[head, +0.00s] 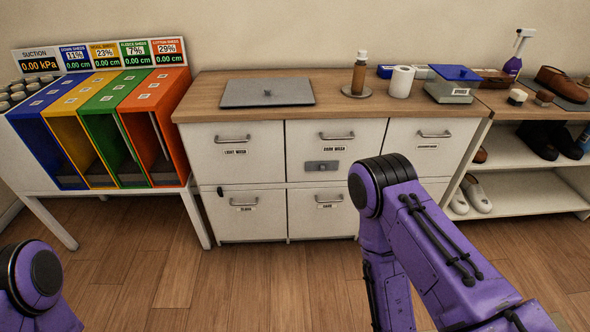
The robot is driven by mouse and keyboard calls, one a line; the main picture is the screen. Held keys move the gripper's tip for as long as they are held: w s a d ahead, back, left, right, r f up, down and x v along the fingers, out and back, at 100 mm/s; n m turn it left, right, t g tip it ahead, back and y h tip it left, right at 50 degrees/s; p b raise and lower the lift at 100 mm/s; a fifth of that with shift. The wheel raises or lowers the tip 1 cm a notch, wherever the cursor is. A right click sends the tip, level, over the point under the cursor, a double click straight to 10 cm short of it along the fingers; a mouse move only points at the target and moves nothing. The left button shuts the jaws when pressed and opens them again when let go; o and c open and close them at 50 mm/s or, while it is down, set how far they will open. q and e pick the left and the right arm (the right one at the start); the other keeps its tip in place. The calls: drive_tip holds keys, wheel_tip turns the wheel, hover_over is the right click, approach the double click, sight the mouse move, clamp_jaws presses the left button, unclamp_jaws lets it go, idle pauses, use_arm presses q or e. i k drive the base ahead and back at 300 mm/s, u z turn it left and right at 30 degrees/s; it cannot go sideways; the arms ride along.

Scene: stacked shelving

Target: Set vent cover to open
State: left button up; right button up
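A small grey metal plate with a knob (322,166) sits on the front of the middle upper drawer (305,145), below its label. It looks like a vent cover, but whether it is open or shut is too small to tell. A larger grey flat panel with a small knob (250,95) lies on the wooden top. Neither gripper is in view. My purple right arm is bent in front of the right drawers, its lower end leaving the bottom edge. Only a joint of my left arm shows at the lower left.
Blue, yellow, green and orange bins (160,110) stand on a white table at left, below a suction display (40,60). A brown bottle (359,75), a white roll (401,82) and a blue-lidded box (452,85) stand on the wooden top. A shoe shelf (530,178) is at right.

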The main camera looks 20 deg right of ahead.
sight(329, 165)
drive_tip(key=i, duration=0.85)
drive_tip(key=z, duration=0.6)
